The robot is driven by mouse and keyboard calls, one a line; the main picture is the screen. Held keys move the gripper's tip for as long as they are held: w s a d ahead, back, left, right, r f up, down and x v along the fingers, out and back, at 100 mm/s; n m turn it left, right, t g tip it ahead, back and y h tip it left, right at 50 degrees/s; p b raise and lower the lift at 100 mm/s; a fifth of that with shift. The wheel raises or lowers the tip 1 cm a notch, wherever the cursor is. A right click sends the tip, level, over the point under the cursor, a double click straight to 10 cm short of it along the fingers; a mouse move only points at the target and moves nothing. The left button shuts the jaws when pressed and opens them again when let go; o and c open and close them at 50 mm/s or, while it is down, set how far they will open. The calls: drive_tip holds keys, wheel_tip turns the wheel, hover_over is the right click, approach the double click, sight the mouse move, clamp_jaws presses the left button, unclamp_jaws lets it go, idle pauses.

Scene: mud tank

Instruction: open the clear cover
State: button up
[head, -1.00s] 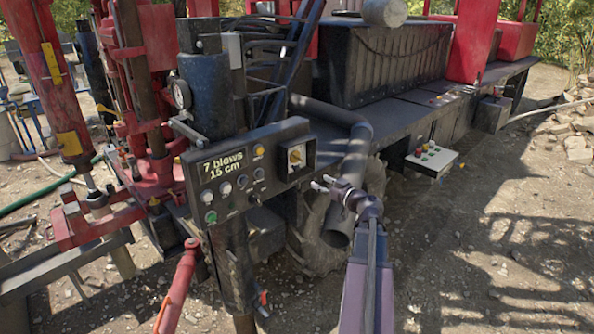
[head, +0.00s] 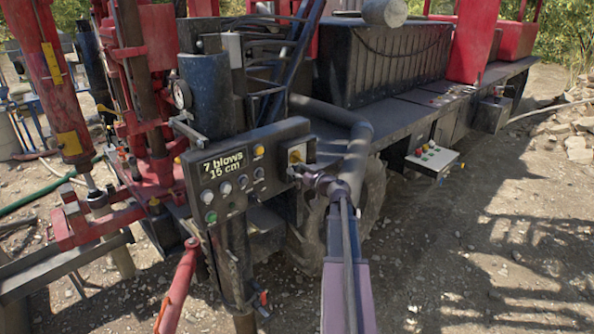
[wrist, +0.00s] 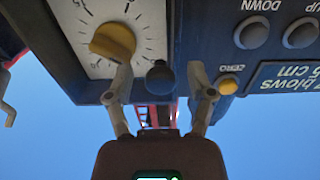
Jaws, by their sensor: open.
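The control panel (head: 235,175) carries a white dial plate (head: 296,155) in a dark frame, with a yellow knob (wrist: 113,41) at its middle. I cannot make out the clear cover's own surface or edges over the dial. A small dark round knob (wrist: 160,75) sits beside the dial in the wrist view; I cannot tell if it belongs to the cover. My gripper (head: 294,172) is at the panel's right end, just below the dial. In the wrist view my gripper (wrist: 159,84) is open, its fingers either side of the dark knob, with visible gaps.
Beside the dial are a yellow ZERO button (wrist: 228,84), UP and DOWN buttons (wrist: 251,33) and a display (head: 223,163) reading "7 blows 15 cm". A thick dark pipe (head: 357,150) runs close right of my gripper. Open dirt ground (head: 460,270) lies to the right.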

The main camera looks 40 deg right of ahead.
clamp_jaws()
drive_tip(key=shift+a+y, duration=0.1)
drive_tip(key=shift+y, duration=0.2)
